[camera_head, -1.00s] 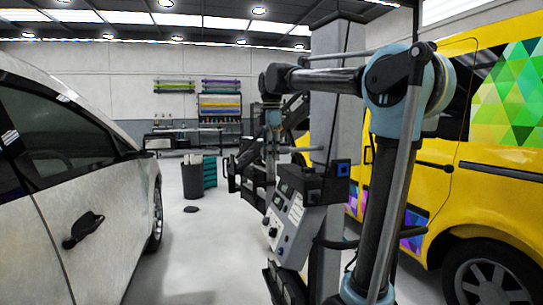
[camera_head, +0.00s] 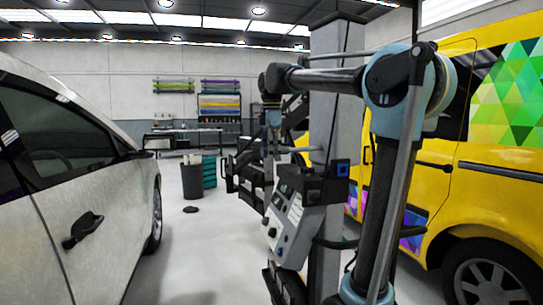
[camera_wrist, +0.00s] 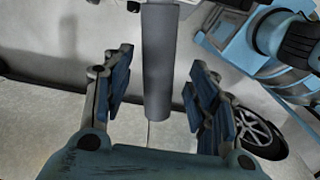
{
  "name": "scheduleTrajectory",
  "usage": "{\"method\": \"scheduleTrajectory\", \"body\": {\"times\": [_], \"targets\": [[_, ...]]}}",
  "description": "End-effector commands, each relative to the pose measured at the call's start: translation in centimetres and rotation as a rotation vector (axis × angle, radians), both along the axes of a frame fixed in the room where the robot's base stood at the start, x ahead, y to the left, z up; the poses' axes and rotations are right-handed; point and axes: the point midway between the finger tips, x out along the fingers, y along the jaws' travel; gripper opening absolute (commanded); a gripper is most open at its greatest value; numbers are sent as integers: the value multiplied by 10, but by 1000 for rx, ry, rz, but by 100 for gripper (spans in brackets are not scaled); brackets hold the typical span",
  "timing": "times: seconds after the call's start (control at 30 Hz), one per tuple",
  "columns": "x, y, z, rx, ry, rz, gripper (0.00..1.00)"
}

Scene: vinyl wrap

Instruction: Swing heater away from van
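The heater stands in front of me in the head view, with a grey column (camera_head: 325,235), a control box (camera_head: 290,222) with dials, and dark panels (camera_head: 247,180) on its left. The yellow van (camera_head: 490,195) is on the right, close behind the heater and my arm. In the wrist view my gripper (camera_wrist: 160,98) is open, with its two blue-padded fingers on either side of a grey round bar (camera_wrist: 158,60). A gap shows between the bar and each finger. In the head view my gripper is hard to make out among the dark heater parts.
A white car (camera_head: 75,200) stands along the left. A dark bin (camera_head: 192,180), a teal drawer unit (camera_head: 209,172) and a workbench (camera_head: 185,135) are farther back.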

Motion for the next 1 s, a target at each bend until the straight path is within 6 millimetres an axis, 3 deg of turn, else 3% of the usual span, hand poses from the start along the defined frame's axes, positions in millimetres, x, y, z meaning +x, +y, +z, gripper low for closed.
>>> {"method": "scheduleTrajectory", "body": {"times": [0.27, 1.0], "targets": [[0, 0, 2, 0, 0, 1, 53], [0, 0, 61, -1, 1, 1, 53]]}}
